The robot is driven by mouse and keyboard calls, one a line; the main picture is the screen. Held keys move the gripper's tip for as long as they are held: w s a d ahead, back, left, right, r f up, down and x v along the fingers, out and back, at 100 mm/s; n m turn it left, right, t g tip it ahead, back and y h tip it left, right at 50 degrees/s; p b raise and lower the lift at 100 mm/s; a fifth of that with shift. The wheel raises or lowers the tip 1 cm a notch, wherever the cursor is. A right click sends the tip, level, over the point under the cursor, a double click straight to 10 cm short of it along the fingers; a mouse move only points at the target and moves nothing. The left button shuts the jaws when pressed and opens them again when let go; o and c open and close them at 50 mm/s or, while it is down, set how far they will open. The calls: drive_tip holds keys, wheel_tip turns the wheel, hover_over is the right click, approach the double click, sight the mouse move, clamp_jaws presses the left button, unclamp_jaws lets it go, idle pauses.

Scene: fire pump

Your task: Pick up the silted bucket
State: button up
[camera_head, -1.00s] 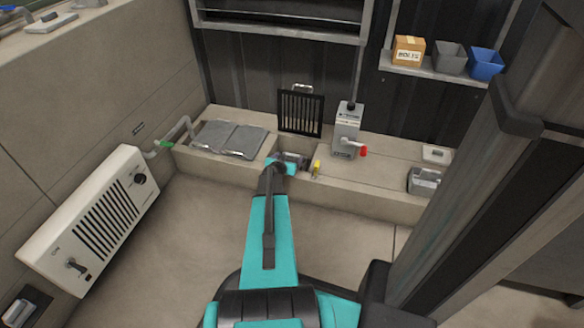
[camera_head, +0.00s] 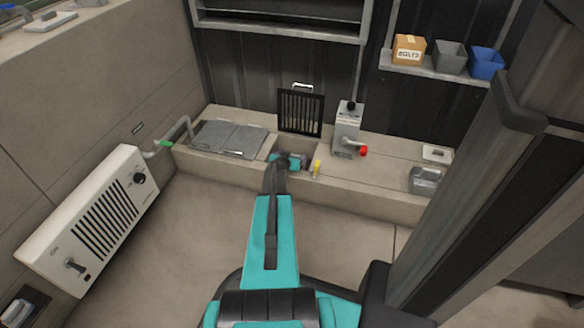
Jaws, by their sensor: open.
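My gripper (camera_head: 304,160) is at the small open pit (camera_head: 296,144) in the concrete ledge, low in its opening. The teal wrist and dark arm link cover much of the pit. The jaws are small and dark here, open, with nothing clearly held. I cannot clearly make out a silted bucket; anything inside the pit is mostly hidden behind my gripper. A small grey container (camera_head: 424,179) sits at the right end of the ledge, well apart from my gripper; I cannot tell what it holds.
A black grate (camera_head: 300,112) stands upright behind the pit. A yellow item (camera_head: 316,168) and a grey box with a red-ended lever (camera_head: 347,130) are just right. Grey plates (camera_head: 229,138) lie left. A shelf holds a grey bin (camera_head: 450,57) and blue bin (camera_head: 486,63).

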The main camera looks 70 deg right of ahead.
drive_tip(key=shift+d, duration=0.1)
idle(0.5)
clamp_jaws()
